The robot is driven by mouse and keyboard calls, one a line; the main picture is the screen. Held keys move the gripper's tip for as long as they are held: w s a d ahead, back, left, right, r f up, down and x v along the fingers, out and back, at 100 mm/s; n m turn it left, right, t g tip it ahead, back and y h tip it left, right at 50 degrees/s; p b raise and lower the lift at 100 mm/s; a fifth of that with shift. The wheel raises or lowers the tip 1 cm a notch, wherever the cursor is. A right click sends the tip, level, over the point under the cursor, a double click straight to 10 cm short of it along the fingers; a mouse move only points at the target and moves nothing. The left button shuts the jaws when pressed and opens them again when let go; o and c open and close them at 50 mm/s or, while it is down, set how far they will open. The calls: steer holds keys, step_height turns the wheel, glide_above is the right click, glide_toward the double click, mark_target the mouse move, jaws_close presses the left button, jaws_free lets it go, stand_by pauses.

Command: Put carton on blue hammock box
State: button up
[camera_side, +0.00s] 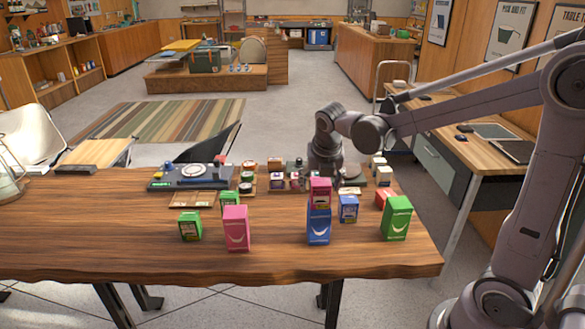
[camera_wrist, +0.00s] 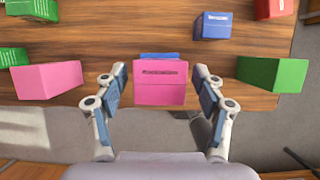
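A small pink carton (camera_side: 320,191) stands upright on top of the tall blue hammock box (camera_side: 318,229), with its edges roughly in line with the box. In the wrist view the pink carton (camera_wrist: 160,82) lies between my fingers, and a strip of the blue box (camera_wrist: 160,56) shows past its far edge. My gripper (camera_side: 324,170) is directly above the carton in the side view. In the wrist view my gripper (camera_wrist: 160,90) is open, with a gap between the carton and the finger on each side. Whether the fingertips reach below the carton's top is hard to tell.
A small blue box (camera_side: 348,209), a red box (camera_side: 383,197) and a tall green box (camera_side: 396,219) stand to the right. A tall pink box (camera_side: 236,228) and small green boxes (camera_side: 190,226) stand to the left. Wooden table (camera_side: 120,245) is clear at front left.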

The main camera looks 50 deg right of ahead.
steer(key=v, duration=1.2)
steer(key=s+a+f+m+t+y, duration=0.1)
steer(key=s+a+f+m+t, duration=0.1)
steer(key=m, duration=1.1)
steer(key=s+a+f+m+t+y, duration=0.2)
steer(key=s+a+f+m, duration=0.2)
steer(key=m, duration=1)
steer(key=s+f, duration=0.3)
steer(key=s, duration=0.1)
